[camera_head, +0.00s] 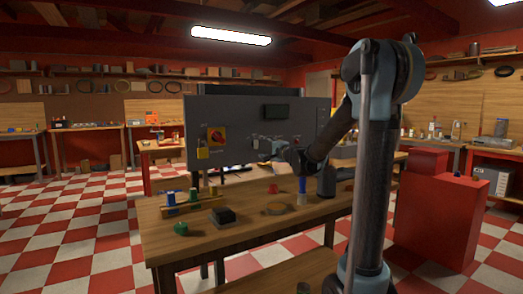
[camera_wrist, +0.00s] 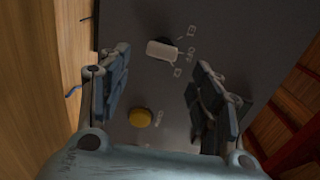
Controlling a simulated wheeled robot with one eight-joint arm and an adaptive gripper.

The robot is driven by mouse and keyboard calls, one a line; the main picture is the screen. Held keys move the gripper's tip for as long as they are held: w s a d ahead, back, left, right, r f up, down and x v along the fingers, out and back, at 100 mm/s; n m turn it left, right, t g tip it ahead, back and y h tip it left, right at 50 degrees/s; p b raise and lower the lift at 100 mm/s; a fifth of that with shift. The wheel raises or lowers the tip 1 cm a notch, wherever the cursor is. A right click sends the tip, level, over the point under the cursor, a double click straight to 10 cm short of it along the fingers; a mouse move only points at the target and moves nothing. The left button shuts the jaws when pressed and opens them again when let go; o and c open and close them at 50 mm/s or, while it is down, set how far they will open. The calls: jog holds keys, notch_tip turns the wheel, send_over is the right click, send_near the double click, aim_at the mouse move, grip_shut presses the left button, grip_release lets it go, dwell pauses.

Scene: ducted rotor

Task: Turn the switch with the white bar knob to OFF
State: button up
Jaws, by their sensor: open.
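The white bar knob (camera_wrist: 161,50) sits on a dark round base on the grey panel (camera_wrist: 215,35) in the wrist view. In the head view my gripper (camera_head: 272,150) is in front of the panel (camera_head: 225,110), and the knob is hard to make out.
A yellow round button (camera_wrist: 140,118) is below the knob in the wrist view. A red and yellow switch (camera_head: 216,137) and a yellow padlock (camera_head: 202,152) are at the panel's left.

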jog(key=shift+v, duration=2.6)
send_near(257, 145)
jog(key=shift+m, duration=0.3)
jog(key=x, duration=0.8)
jog(key=shift+w+a, duration=0.15)
jog(key=shift+w, duration=0.15)
jog(key=shift+c, duration=0.5)
jog(key=c, duration=1)
